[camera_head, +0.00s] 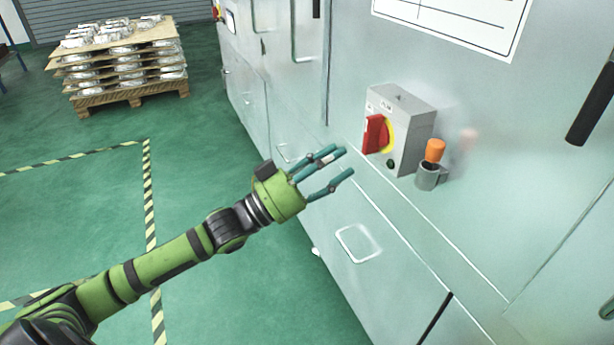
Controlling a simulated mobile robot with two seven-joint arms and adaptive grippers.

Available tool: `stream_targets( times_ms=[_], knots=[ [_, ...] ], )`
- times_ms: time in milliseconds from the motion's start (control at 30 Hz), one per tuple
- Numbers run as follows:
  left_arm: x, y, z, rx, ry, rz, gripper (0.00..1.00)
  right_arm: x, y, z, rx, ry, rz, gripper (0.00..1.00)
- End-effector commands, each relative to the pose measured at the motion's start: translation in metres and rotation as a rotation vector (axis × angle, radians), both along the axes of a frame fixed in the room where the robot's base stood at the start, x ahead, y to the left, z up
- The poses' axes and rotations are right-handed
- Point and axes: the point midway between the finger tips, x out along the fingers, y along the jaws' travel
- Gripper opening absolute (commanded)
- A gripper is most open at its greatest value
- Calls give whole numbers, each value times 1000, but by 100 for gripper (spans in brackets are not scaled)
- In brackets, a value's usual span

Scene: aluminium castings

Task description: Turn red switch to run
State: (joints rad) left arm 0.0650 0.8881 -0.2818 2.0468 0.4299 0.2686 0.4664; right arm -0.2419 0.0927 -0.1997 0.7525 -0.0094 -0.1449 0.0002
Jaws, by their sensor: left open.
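The red switch (374,134) is a red handle on a yellow plate, on the front of a grey box (410,140) fixed to the pale cabinet. The handle stands roughly upright. The markings on the box are too small to read. My left gripper (346,162) is open and empty, with its teal fingers pointing right toward the box. In the picture it is just left of and below the red handle, apart from it. My right gripper is not in view.
A dark button (390,163) is low on the box. An orange-topped item (435,151) sits in a grey holder (430,178) to its right. The cabinet (470,240) fills the right side. A pallet of castings (125,100) stands at the back left. Green floor between is clear.

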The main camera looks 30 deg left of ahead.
Motion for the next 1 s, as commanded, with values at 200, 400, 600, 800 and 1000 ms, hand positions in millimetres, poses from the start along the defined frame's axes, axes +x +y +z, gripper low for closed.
stream_targets(
  times_ms=[200, 400, 600, 800, 1000],
  knots=[
    [-25, 20, -14, 2, 4, 2, 46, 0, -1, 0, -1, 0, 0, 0],
    [-37, 30, -20, 1, 0, 1, 46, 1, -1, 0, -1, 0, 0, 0],
    [-42, 33, -21, 0, -3, 1, 46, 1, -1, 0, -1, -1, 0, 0],
    [-42, 33, -21, 0, -3, 1, 46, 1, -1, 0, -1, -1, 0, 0],
    [-41, 33, -21, 0, -3, 1, 46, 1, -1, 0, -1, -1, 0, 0]
  ],
)
